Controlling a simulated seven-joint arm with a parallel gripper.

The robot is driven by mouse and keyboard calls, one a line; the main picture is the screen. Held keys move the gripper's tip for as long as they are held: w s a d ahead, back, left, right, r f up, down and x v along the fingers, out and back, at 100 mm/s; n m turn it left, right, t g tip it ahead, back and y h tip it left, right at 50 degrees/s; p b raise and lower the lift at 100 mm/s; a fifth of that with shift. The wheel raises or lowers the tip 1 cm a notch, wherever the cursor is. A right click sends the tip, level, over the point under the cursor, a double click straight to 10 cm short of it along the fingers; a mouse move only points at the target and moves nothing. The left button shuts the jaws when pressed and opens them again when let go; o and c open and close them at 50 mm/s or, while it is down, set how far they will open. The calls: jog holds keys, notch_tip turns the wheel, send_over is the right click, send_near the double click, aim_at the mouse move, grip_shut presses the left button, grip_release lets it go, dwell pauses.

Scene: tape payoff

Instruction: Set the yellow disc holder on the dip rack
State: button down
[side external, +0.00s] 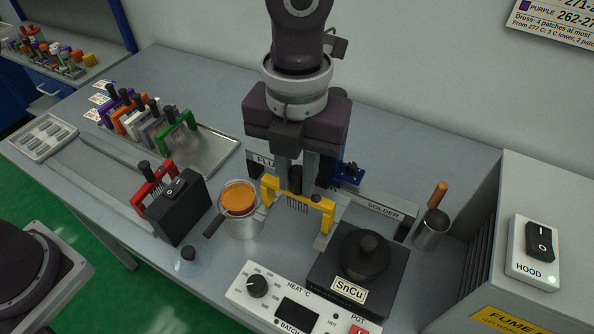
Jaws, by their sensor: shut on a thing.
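The yellow disc holder (322,208) is an upright yellow frame with a dark grip on top and a row of thin discs hanging below its bar. My gripper (297,179) points down and is shut on its dark grip. The dip rack appears to be the structure with a FLUX plate and a SOLDER plate (383,211). The holder shows in front of it, between the two plates. My fingers and the holder cover part of the rack, and I cannot tell whether the holder touches it.
An amber-filled beaker (239,197) stands left of the holder. A lidded SnCu pot (366,257) stands at front right, near a metal cup (432,232). A blue item (348,175) is behind my gripper. A red holder (151,188) and a tray of coloured holders (214,148) are left.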

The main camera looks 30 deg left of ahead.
jog(key=shift+f, duration=0.35)
dwell(0.6)
jog(key=c, duration=0.6)
grip_release()
jog(key=shift+c, duration=0.2)
jog(key=shift+r, duration=3.5)
